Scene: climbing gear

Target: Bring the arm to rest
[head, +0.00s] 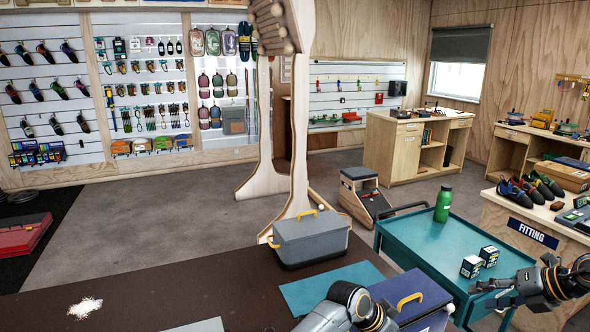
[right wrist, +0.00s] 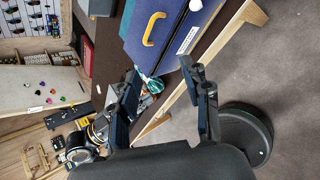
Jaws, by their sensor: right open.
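My right gripper (head: 486,293) is in the lower right of the head view, in front of the teal cart's right side. Its arm comes in from the right edge. In the right wrist view its two dark fingers (right wrist: 160,82) are spread apart with nothing held between them. Past them lies a blue case (right wrist: 158,30) with a yellow handle, on a dark counter. In the head view this blue case (head: 425,298) stands at the bottom, partly hidden by one of my arm links. My left gripper does not show.
The teal cart (head: 418,236) carries a green bottle (head: 444,203) and two small boxes (head: 471,266) close to my right gripper. A fitting table (head: 510,215) with shoes is at right.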

